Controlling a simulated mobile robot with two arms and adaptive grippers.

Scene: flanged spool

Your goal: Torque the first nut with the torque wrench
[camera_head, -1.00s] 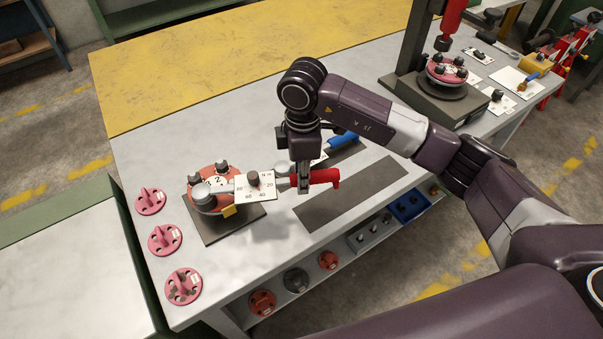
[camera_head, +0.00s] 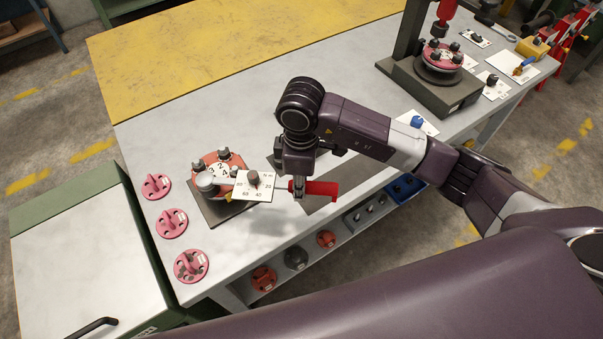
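The torque wrench has a red handle (camera_head: 322,190) and a white dial plate (camera_head: 251,187) with a dark knob. Its round head (camera_head: 206,182) is over the near-left side of the red flanged spool (camera_head: 227,163); the nut under it is hidden. The spool has several dark nuts on top and a label with 2 and 4 visible. It sits on a dark base plate (camera_head: 215,213). My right gripper (camera_head: 300,190) points down and is shut on the torque wrench at the dial end of the handle. My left gripper is out of view.
Three pink flanged parts (camera_head: 171,223) stand along the bench's left edge. A dark grey mat (camera_head: 350,183) lies partly under my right arm. A press stand (camera_head: 432,88) holds another pink spool at the back right. A blue knob (camera_head: 417,121) sits on a white card.

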